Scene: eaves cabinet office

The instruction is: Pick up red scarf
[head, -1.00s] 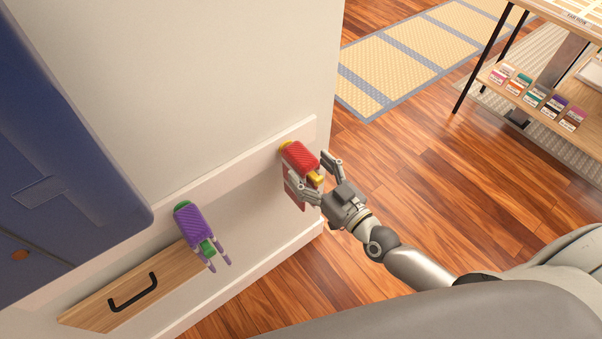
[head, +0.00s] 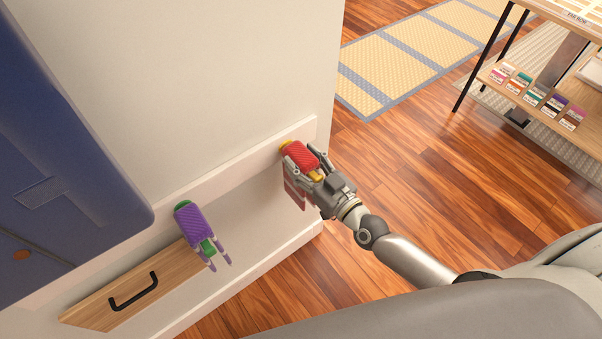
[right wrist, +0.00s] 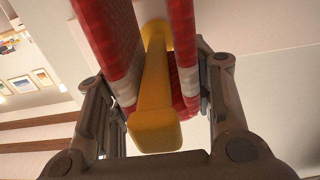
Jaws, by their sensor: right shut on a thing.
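The red scarf (head: 301,156) hangs over a yellow peg (head: 316,175) on a white rail on the wall. My right gripper (head: 310,174) is shut on the scarf, with one finger on each side of it. In the right wrist view the red scarf (right wrist: 110,45) with white bands hangs on both sides of the yellow peg (right wrist: 155,95). The fingers (right wrist: 158,100) stand left and right of the scarf there. The scarf's lower end is partly hidden behind the gripper. My left gripper is not in view.
A purple scarf (head: 193,225) hangs on a green peg (head: 207,247) to the left on the same rail (head: 245,165). Below it is a wooden drawer front (head: 105,300) with a black handle. A blue panel (head: 60,150) is at the left. A shelf table (head: 540,95) stands far right.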

